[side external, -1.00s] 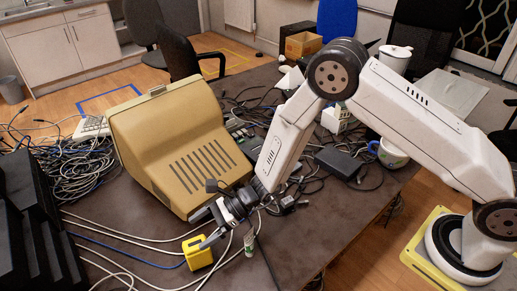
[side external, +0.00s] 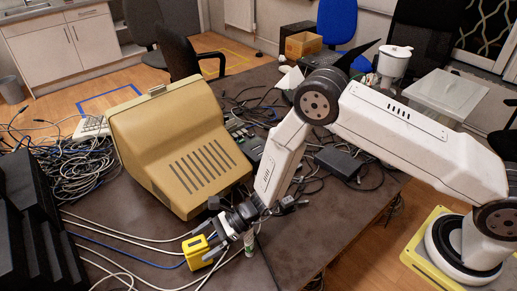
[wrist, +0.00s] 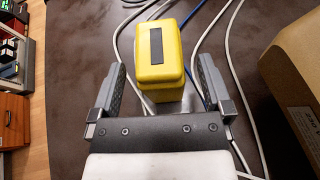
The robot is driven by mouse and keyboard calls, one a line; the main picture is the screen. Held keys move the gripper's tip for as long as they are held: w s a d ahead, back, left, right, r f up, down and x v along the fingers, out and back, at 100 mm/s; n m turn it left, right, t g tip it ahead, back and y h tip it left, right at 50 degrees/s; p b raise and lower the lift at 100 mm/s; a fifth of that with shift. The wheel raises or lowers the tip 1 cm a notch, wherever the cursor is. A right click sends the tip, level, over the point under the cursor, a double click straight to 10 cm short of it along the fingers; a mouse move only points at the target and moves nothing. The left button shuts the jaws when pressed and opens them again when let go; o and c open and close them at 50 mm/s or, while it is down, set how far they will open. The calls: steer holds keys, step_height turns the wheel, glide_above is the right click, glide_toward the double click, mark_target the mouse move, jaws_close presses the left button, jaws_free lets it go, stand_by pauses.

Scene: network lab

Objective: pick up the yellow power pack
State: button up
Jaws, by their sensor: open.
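The yellow power pack (side external: 196,253) sits on the dark table near its front edge, below the beige computer case. In the wrist view the power pack (wrist: 160,52) is a yellow block with a dark label strip on top. My gripper (side external: 207,243) is right at the power pack. In the wrist view my gripper (wrist: 160,85) is open, with one finger on each side of the pack's near end. Gaps show between both fingers and the pack, and most of the pack lies beyond the fingertips in the picture.
A beige computer case (side external: 180,145) stands close behind my gripper. White and blue cables (side external: 130,238) run around the pack. Black stepped blocks (side external: 35,220) stand at left. A small white-green bottle (side external: 249,243) is just right of my gripper. A black box (side external: 338,161) lies farther right.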

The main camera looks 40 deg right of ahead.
steer(key=shift+x, duration=1.4)
steer(key=shift+r, duration=0.1)
steer(key=shift+a, duration=0.1)
jaws_close()
